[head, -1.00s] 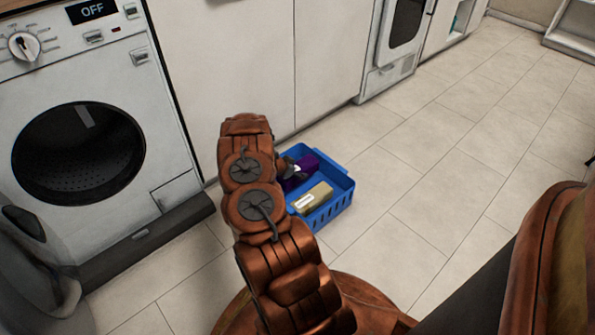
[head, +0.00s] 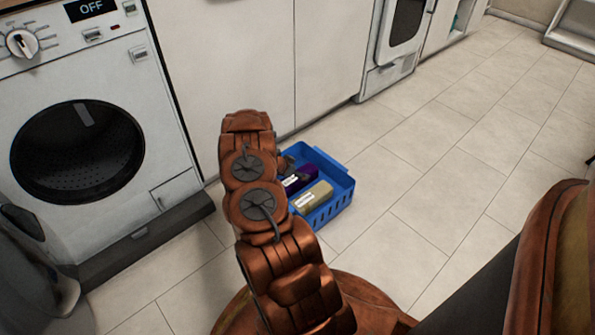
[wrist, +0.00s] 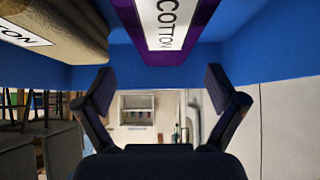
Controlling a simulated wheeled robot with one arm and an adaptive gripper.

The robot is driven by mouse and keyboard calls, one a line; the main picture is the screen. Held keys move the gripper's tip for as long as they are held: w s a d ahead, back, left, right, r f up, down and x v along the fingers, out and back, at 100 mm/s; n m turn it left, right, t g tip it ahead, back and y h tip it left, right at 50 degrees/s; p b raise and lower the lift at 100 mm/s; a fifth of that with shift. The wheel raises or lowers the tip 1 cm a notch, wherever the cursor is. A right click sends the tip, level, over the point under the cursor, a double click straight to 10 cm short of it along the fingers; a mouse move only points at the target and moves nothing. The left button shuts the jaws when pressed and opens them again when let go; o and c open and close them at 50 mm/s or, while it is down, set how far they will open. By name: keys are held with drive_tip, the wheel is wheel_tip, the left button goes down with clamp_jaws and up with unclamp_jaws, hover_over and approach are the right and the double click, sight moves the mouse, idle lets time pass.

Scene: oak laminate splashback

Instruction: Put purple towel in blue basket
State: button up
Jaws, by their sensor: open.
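The purple towel (head: 301,178) lies inside the blue basket (head: 334,209) on the floor, beside a tan towel. In the wrist view the purple towel (wrist: 206,14) shows at the top with a white label reading COTTON, against the blue basket wall (wrist: 262,45). My gripper (wrist: 160,84) is open, its two fingers spread apart with nothing between them, and the towel is beyond them, not held. In the head view my arm hides most of the gripper and the basket's left side.
A tan towel (head: 314,197) with a white label lies in the basket in front of the purple one. A washing machine (head: 78,150) stands at the left and white cabinets (head: 235,60) stand behind the basket. The tiled floor to the right is clear.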

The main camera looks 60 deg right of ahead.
drive_tip(key=p+v, duration=0.4)
drive_tip(key=v, duration=0.8)
drive_tip(key=w+a+r+n+t+y, duration=0.2)
drive_tip(key=w+a+r+n+t, duration=0.15)
drive_tip(key=w+a+r, duration=0.55)
drive_tip(key=w+a+r+n+t+y, duration=0.2)
drive_tip(key=w+a+r+t, duration=0.2)
drive_tip(key=w+a, duration=0.55)
drive_tip(key=w+a+r+n+t+y, duration=0.1)
drive_tip(key=w+a+r+n+y, duration=0.15)
drive_tip(key=a+r, duration=0.5)
drive_tip(key=w+a+r+n+t+y, duration=0.1)
drive_tip(key=a+r+n+y, duration=0.3)
drive_tip(key=a, duration=0.7)
drive_tip(key=s+a+r+n+g+y, duration=0.1)
drive_tip(key=s+a+r+n+g, duration=0.2)
drive_tip(key=s+a, duration=0.55)
drive_tip(key=s+a+r+n+g+y, duration=0.1)
drive_tip(key=s+a+r+n, duration=0.3)
drive_tip(key=s+a, duration=0.45)
drive_tip(key=s+d+r+g+h, duration=0.1)
drive_tip(key=s+d+g, duration=0.1)
drive_tip(key=s, duration=0.8)
drive_tip(key=s+d+r+n+g+h, duration=0.1)
drive_tip(key=s+d+g, duration=0.1)
drive_tip(key=s, duration=0.8)
drive_tip(key=s+d+r+n+g+h, duration=0.1)
drive_tip(key=s+d+r+g+h, duration=0.1)
drive_tip(key=s, duration=0.8)
